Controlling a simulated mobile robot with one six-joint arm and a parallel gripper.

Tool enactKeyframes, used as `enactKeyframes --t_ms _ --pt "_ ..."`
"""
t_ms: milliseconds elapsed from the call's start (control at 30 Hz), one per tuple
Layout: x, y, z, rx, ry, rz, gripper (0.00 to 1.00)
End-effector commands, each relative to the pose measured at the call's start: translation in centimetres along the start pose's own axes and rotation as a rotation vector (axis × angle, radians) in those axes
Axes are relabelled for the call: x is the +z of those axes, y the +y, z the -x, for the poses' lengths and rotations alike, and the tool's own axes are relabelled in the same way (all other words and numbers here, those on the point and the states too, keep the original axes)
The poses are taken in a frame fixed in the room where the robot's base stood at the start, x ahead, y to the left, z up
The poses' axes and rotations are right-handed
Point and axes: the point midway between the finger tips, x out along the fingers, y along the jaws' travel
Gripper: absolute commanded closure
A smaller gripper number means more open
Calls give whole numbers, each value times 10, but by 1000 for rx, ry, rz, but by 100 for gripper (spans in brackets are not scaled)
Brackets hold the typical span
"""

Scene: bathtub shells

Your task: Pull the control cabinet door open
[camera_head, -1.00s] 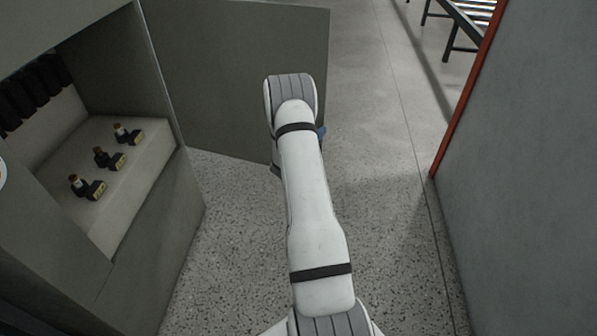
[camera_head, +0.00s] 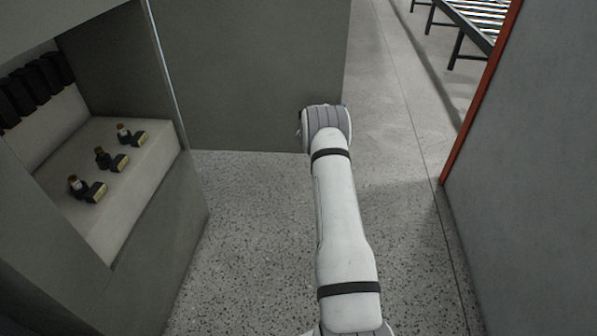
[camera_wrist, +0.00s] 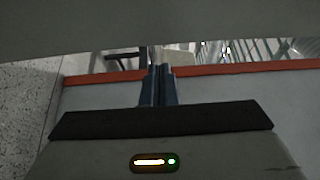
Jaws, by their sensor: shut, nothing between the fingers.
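The control cabinet (camera_head: 165,235) stands at the left in the head view, its front open. Its grey door (camera_head: 250,75) is swung wide open, hinged at the cabinet's right edge and reaching across the top middle. My arm reaches up to the door's lower right corner and hides my gripper in that view. In the wrist view my gripper (camera_wrist: 159,80) shows as two dark fingers pressed together, with nothing between them. A grey surface crosses the top of the wrist view; I cannot tell whether the fingers touch the door.
Inside the cabinet are several small black and yellow parts (camera_head: 103,160) on a pale ledge. A grey wall with a red-orange edge (camera_head: 480,95) stands close on the right. A roller conveyor (camera_head: 475,20) is at the back right. Speckled floor (camera_head: 255,230) lies clear between.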

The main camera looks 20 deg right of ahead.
Motion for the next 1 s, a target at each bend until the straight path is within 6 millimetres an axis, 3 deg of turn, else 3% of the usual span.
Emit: enactKeyframes --t_ms 567,1000 --pt "-1 0 9 3 -3 1 100" --pt "-38 -1 73 2 -3 2 100"
